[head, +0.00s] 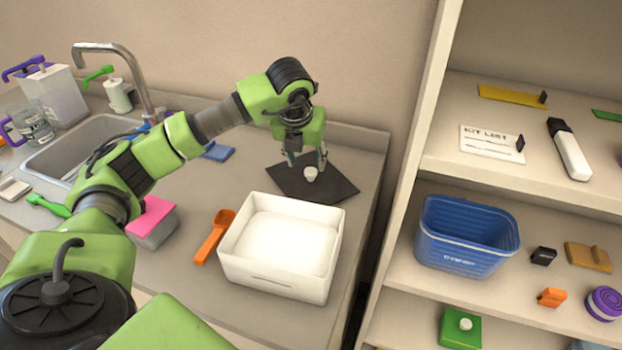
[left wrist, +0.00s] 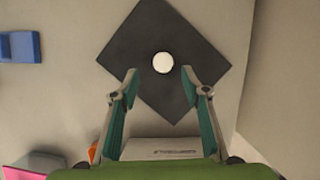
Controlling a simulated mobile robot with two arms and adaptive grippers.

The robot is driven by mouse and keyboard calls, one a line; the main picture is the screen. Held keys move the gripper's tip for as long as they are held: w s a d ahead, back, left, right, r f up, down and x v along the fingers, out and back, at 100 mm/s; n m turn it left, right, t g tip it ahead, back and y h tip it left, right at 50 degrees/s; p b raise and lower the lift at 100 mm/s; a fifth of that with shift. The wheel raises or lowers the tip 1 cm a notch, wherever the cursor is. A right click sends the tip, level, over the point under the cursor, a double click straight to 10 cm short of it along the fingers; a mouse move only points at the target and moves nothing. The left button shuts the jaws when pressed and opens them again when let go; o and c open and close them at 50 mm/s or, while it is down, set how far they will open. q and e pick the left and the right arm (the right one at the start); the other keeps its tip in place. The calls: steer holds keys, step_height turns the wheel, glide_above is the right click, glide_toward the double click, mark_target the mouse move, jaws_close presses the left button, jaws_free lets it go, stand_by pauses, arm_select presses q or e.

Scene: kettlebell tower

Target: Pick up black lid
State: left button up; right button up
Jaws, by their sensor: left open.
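The black lid (head: 335,187) is a flat dark square with a white knob (head: 311,174) near its middle. It lies on the counter behind the white box. In the left wrist view the lid (left wrist: 203,55) is turned like a diamond, with its white knob (left wrist: 163,62) just beyond the fingertips. My left gripper (head: 307,162) is open above the lid, its fingers pointing down around the knob's area. In the left wrist view the open left gripper (left wrist: 160,84) has nothing between its fingers. My right gripper is not in view.
An open white box (head: 275,283) stands in front of the lid, with an orange spoon-like tool (head: 213,238) on its left. A blue block (head: 218,151) lies left of the lid. A wall is behind, and a shelf unit (head: 400,170) stands on the right.

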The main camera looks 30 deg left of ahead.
mark_target(310, 171)
arm_select(q)
steer(key=shift+w+f, duration=0.2)
steer(key=shift+f, duration=0.25)
steer(key=p+x, duration=0.2)
steer(key=x, duration=0.2)
steer(key=shift+w+d+f, duration=0.1)
steer(key=shift+w+f, duration=0.2)
steer(key=shift+f, duration=0.05)
steer(key=c, duration=1)
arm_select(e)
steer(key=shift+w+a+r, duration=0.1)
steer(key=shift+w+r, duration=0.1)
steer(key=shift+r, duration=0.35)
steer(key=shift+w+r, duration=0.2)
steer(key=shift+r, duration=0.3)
